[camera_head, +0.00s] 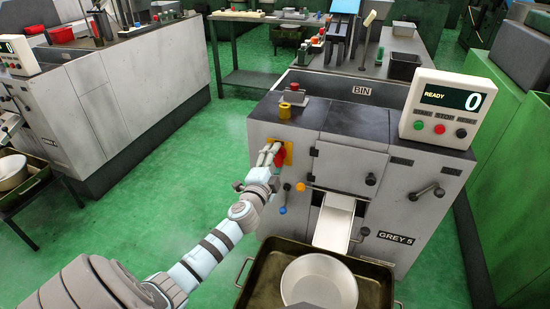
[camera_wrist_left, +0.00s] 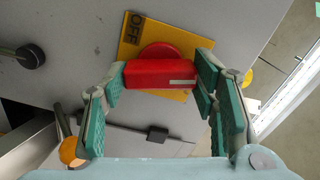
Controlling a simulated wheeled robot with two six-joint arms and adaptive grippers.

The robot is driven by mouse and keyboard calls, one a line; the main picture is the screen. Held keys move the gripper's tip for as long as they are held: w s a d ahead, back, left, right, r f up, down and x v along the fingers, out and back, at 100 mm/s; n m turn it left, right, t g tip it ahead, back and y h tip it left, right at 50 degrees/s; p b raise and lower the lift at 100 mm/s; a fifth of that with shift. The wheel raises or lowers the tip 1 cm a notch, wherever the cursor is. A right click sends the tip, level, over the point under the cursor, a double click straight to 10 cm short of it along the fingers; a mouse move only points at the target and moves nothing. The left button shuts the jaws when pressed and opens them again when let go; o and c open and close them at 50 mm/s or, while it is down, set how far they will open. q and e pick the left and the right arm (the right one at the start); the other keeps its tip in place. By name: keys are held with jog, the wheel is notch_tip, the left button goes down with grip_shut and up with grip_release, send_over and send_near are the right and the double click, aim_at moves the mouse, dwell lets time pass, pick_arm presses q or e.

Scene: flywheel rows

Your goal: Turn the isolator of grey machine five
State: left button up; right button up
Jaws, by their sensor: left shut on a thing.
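Grey machine five (camera_head: 335,165), labelled GREY 5, stands in front of me. Its isolator is a red handle (camera_head: 280,157) on a yellow plate (camera_head: 289,152) at the upper left of the front. In the left wrist view the red handle (camera_wrist_left: 160,74) lies crosswise over a round red base, and the yellow plate (camera_wrist_left: 150,34) shows the word OFF at its upper left. My left gripper (camera_head: 271,156) is at the isolator. In its wrist view the gripper (camera_wrist_left: 161,76) has its fingers against both ends of the handle. My right gripper is out of view.
The display box (camera_head: 440,108) reads READY and 0. A chute (camera_head: 334,222) leads down to a tray (camera_head: 258,273) with a white bowl (camera_head: 319,281). An orange knob (camera_head: 300,187) and a blue-ended lever (camera_head: 283,210) sit below the isolator. Green floor is free to the left.

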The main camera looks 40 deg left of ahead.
pick_arm(q)
jog(key=shift+m+p, duration=0.4)
jog(key=shift+m, duration=1.4)
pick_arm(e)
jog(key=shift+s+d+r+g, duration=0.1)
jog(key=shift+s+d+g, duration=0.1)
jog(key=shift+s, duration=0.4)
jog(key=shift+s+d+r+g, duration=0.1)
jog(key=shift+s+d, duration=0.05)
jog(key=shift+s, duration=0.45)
pick_arm(q)
jog(key=o, duration=1.2)
jog(key=shift+c, duration=0.2)
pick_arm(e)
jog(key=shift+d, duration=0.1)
pick_arm(q)
jog(key=shift+s, duration=0.2)
jog(key=v, duration=1.1)
jog(key=shift+s+d, duration=0.15)
jog(key=shift+s, duration=0.15)
